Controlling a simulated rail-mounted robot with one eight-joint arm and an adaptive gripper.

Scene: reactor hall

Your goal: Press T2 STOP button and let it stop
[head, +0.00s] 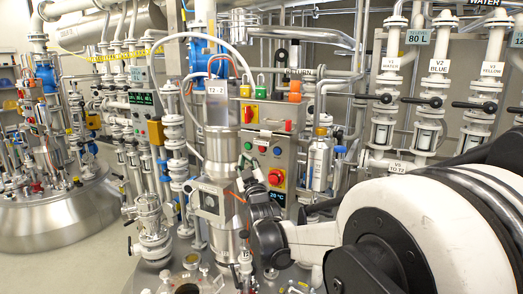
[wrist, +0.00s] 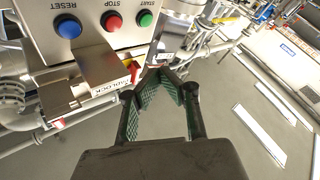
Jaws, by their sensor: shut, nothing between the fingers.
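In the wrist view, the red STOP button (wrist: 113,23) sits on a light panel (wrist: 100,45) between the blue RESET button (wrist: 69,27) and the green START button (wrist: 145,18). My gripper (wrist: 162,74) is shut and empty, its dark fingers with green pads meeting at the tips. The tips appear below and right of STOP in that view; I cannot tell their exact distance to the panel. In the head view, my gripper (head: 242,162) is at the lower left of the control box (head: 287,140); the small buttons are partly hidden or too small to read.
A metal block with a padlock label (wrist: 100,78) juts out beside my fingers. A red mushroom knob (head: 276,177) on yellow is close to my gripper. A steel bottle (head: 319,163) stands to the right. Pipes and valves crowd around; open floor (wrist: 235,125) shows at right.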

